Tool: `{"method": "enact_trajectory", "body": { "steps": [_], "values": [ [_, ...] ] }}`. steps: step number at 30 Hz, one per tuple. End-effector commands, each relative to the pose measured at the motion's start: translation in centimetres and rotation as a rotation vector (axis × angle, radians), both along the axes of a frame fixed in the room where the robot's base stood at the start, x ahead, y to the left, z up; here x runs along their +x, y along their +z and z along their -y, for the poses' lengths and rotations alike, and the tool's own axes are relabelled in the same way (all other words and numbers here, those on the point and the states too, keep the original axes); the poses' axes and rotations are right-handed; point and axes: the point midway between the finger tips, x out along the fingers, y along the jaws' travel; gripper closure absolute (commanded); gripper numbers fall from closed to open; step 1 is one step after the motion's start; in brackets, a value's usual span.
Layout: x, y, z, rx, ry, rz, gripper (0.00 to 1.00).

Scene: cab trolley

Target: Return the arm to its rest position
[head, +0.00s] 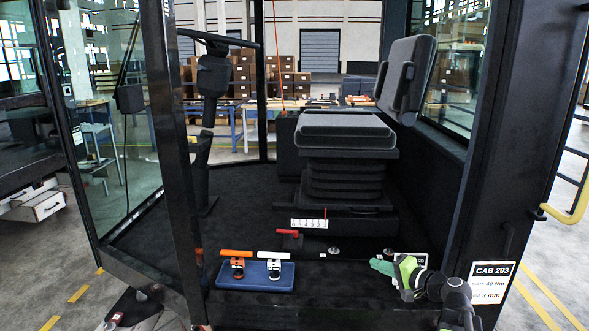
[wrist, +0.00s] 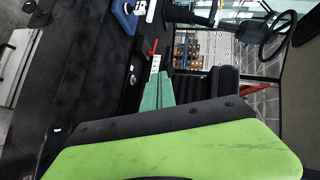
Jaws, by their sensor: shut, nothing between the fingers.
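My gripper (head: 378,264) is at the lower right of the cab floor in the head view, with its teal fingers pointing left. The green gripper body and the dark arm behind it reach in from the lower right, in front of the sill. In the wrist view the two teal fingers of my gripper (wrist: 159,80) lie together with nothing between them. The green body fills the bottom of that view. A pale plate behind the gripper is partly hidden in the head view.
A blue tray (head: 224,284) with orange-handled and white-handled tools sits left of my gripper. A red handle (head: 288,232) and a white numbered strip (head: 309,224) lie behind. The seat (head: 346,135) stands further back. The cab's right post (head: 478,150) rises close by the arm.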

Motion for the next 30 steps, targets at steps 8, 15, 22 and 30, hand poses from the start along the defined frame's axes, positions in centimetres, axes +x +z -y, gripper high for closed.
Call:
{"method": "enact_trajectory", "body": {
  "steps": [8, 15, 22, 30],
  "values": [
    [-4.1, -8.9, -18.9, -0.38, 0.42, -0.219, 1.0],
    [-10.7, -15.6, -22.0, -0.789, 0.647, -0.449, 1.0],
    [-15.3, -17.9, -13.6, -1.1, 0.649, -0.738, 1.0],
    [-15.9, -9.6, -13.0, -1.106, 0.649, -0.776, 1.0]
  ]
}}
